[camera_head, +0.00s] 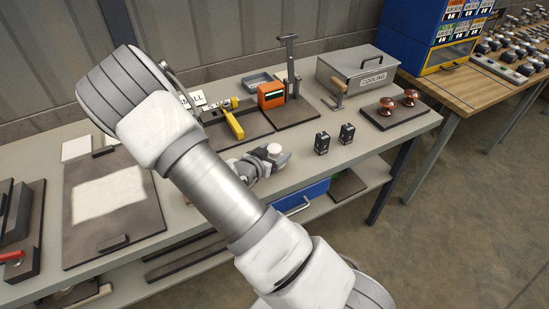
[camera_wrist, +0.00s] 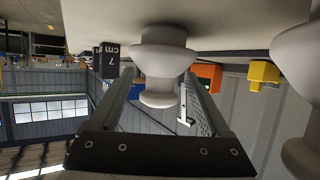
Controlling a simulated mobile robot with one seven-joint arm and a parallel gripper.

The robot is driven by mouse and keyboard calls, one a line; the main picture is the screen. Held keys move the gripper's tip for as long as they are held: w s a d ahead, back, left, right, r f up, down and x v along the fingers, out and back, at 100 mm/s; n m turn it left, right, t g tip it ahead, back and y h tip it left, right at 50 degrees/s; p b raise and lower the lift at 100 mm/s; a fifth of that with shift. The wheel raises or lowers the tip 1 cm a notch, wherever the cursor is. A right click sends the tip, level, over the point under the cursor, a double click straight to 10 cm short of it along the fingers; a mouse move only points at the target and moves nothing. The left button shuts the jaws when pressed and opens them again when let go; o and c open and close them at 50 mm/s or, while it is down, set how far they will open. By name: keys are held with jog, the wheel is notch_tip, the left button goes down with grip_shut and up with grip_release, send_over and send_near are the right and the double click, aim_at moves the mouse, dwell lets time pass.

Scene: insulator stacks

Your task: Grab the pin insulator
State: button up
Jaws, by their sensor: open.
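In the wrist view, which looks upside down, a white ribbed insulator (camera_wrist: 162,58), seemingly the pin insulator, stands on the grey bench top. My gripper (camera_wrist: 158,80) is open, with one finger on each side of it. I cannot tell whether either finger touches it. A second white insulator (camera_wrist: 300,50) is close by at the right edge, outside the fingers and partly cut off. In the head view my gripper (camera_head: 262,162) is low over the bench beside a pale round top (camera_head: 274,149). My arm hides much of that area.
Two small black blocks (camera_head: 321,143) stand right of the gripper. An orange device (camera_head: 271,95) and a yellow tool (camera_head: 232,120) are behind. Bare bench lies around the blocks.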

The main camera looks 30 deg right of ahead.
aim_at(274, 147)
jog(key=shift+c, duration=0.3)
grip_shut()
jog(key=shift+r, duration=0.2)
jog(key=shift+r, duration=0.55)
notch_tip(274, 147, up, 2)
jog(key=shift+r+p, duration=0.2)
jog(key=shift+p, duration=0.15)
jog(key=s+d+r+p, duration=0.5)
jog(key=s+r+p, duration=0.2)
jog(key=s+p, duration=0.3)
jog(key=shift+r+p, duration=0.3)
jog(key=shift+p, duration=0.5)
jog(key=shift+s+d+f+p, duration=0.1)
jog(key=shift+s+f+p, duration=0.1)
jog(key=shift+p, duration=0.4)
